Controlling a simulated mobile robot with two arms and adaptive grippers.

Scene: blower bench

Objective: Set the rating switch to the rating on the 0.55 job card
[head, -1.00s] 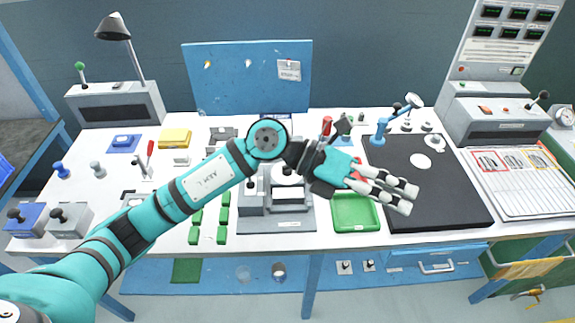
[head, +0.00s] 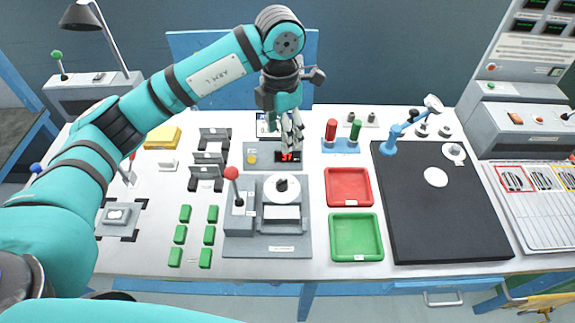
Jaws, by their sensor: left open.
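My left gripper (head: 292,138) hangs pointing down over the back middle of the bench, its fingers in front of a small grey unit with a red digital display (head: 289,156) and a yellow button (head: 251,159). It is open, with nothing seen between its fingers. I cannot tell whether it touches the unit. The rating switch cannot be identified for certain; the fingers and arm hide part of this area. Cards with red and yellow borders (head: 541,178) lie at the right; their print is too small to tell which is 0.55. My right gripper is not in view.
A grey fixture with a red-knobbed lever (head: 232,174) stands in front of the display unit. Red (head: 331,175) and green (head: 334,257) trays and a black mat (head: 440,225) lie to the right.

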